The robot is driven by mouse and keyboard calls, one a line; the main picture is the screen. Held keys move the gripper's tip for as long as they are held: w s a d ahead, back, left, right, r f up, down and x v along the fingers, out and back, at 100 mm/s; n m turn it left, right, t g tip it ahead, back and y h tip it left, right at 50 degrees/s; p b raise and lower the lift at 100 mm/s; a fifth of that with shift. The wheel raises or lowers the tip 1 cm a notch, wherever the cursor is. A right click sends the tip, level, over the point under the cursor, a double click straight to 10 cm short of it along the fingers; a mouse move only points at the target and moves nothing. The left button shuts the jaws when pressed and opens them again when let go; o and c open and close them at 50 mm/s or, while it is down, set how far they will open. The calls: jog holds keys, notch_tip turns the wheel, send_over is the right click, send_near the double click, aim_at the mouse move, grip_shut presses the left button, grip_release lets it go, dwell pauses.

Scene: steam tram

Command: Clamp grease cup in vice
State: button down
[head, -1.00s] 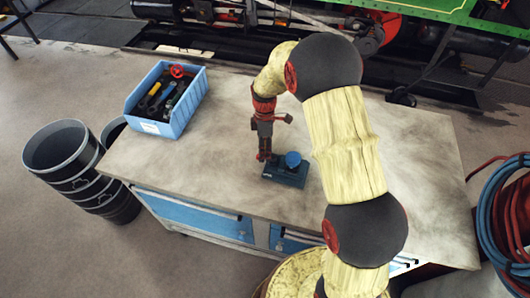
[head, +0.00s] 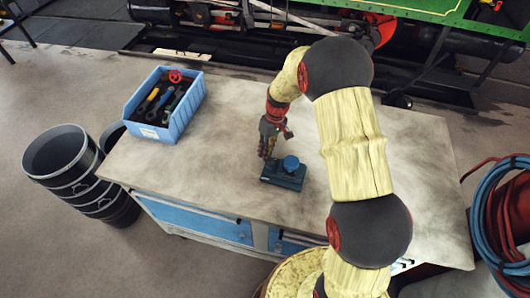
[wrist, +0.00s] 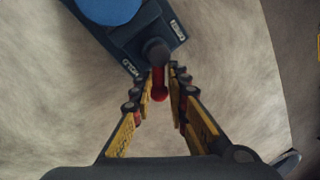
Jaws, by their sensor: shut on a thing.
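The small blue vice (head: 283,178) stands on the workbench, and its corner shows at the top of the wrist view (wrist: 126,42). A round blue cap, which looks like the grease cup (head: 291,162), sits at the top of the vice; it is cut off by the upper edge in the wrist view (wrist: 105,8). I cannot tell how tightly the jaws hold it. A dark round screw end with a red handle (wrist: 159,84) sticks out of the vice. My gripper (wrist: 160,78) is shut on this red handle, beside the vice. The fingers partly hide it.
A blue open bin (head: 165,104) with several tools stands at the bench's left back. The worktop (head: 225,150) is otherwise clear around the vice. Black buckets (head: 65,155) stand on the floor left of the bench. Coiled hoses (head: 505,215) lie at the right.

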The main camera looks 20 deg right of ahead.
jog(key=shift+w+d+r+m+t, duration=0.1)
jog(key=shift+d+m+t, duration=0.1)
jog(key=shift+m, duration=0.45)
jog(key=shift+w+d+m+t, duration=0.1)
jog(key=shift+d+m, duration=0.1)
jog(key=shift+m, duration=0.45)
jog(key=c, duration=1.8)
grip_release()
jog(key=shift+s+d, duration=0.1)
jog(key=r, duration=0.4)
jog(key=d+r, duration=0.1)
jog(key=r, duration=0.2)
jog(key=d+r, duration=0.1)
jog(key=r, duration=0.3)
jog(key=shift+d+r, duration=0.15)
jog(key=shift+r, duration=0.15)
jog(key=shift+m, duration=0.3)
